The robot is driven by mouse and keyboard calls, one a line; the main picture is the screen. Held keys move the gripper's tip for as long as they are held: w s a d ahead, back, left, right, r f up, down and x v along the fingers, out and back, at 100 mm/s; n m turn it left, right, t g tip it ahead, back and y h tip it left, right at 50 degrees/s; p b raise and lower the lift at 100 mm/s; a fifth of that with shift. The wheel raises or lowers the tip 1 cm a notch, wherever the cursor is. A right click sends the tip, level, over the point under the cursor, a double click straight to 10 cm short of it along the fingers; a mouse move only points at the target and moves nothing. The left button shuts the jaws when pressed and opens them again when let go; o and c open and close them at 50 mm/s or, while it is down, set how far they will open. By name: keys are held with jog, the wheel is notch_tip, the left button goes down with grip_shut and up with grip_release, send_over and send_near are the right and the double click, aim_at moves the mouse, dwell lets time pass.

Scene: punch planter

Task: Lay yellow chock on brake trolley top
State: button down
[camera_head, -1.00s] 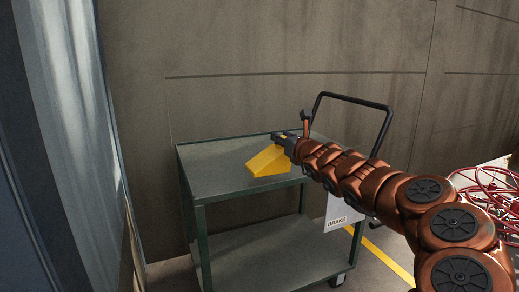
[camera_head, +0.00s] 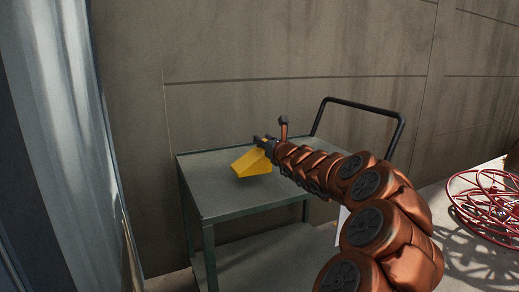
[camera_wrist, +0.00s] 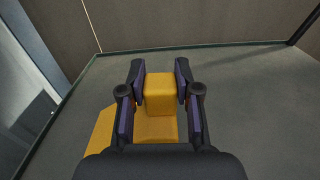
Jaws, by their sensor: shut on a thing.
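The yellow chock (camera_head: 252,164) is a wedge-shaped block held over the brake trolley's grey top (camera_head: 215,200) in the head view. My gripper (camera_head: 266,144) is shut on it. In the wrist view the chock (camera_wrist: 158,95) sits between the two fingers of the gripper (camera_wrist: 160,92), with its wider part reaching down and left behind them. Whether its underside touches the trolley top or hangs just above it, I cannot tell. The trolley has a green frame, a lower shelf (camera_head: 270,260) and a black push handle (camera_head: 360,103). My arm hides the trolley's right part.
A concrete wall (camera_head: 270,60) stands close behind the trolley. A pale curtain-like panel (camera_head: 65,130) is at the left. The visible trolley top around the chock is bare.

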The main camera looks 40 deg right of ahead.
aim_at(263, 150)
jog(key=shift+w+f+b, duration=0.2)
jog(key=shift+f+b, duration=1.2)
jog(key=shift+f, duration=0.35)
jog(key=shift+f, duration=0.1)
jog(key=c, duration=0.8)
grip_release()
jog(key=p+v, duration=0.1)
jog(key=v, duration=1.1)
